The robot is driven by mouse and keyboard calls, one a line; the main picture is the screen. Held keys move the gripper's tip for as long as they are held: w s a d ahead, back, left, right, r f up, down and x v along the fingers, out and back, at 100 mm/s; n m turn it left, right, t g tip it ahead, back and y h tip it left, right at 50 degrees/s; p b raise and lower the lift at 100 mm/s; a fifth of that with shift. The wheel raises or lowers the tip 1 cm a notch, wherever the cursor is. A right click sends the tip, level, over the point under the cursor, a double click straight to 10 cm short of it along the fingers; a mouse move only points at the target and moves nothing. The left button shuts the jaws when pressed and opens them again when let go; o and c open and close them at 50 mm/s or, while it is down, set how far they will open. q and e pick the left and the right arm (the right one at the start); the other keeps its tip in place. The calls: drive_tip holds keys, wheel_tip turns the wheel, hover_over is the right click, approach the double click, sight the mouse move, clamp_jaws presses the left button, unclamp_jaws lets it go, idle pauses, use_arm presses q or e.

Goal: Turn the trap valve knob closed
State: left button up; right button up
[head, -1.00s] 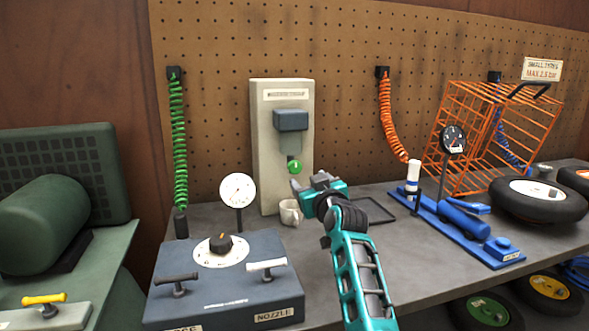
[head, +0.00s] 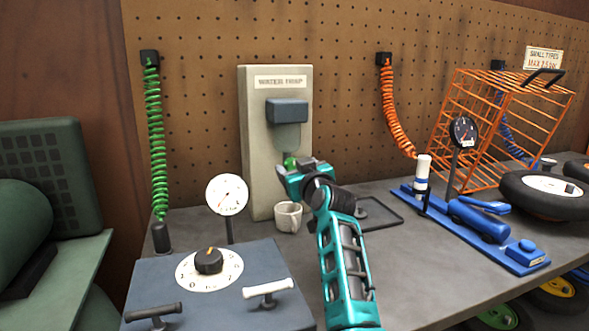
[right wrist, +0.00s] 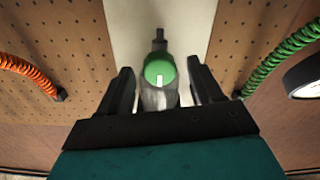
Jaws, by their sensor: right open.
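The green trap valve knob (right wrist: 160,72) has a white mark on its face. In the right wrist view it lies between the two fingers of my right gripper (right wrist: 160,88), which are apart on either side with gaps to the knob. In the head view the knob (head: 290,161) is partly hidden behind my right gripper (head: 293,172). The knob hangs below the blue-grey water trap (head: 287,111) on a pale upright panel (head: 253,150). My left gripper does not show.
A white mug (head: 288,216) stands just under the gripper. A round gauge (head: 227,195) and a blue-grey control box (head: 150,285) are at left. A black tray (head: 385,219), a blue foot pump (head: 470,222) and an orange cage (head: 500,110) are at right.

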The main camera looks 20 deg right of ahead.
drive_tip(key=shift+c, duration=0.5)
drive_tip(key=c, duration=0.9)
drive_tip(key=shift+c, duration=0.2)
drive_tip(key=shift+r, duration=0.1)
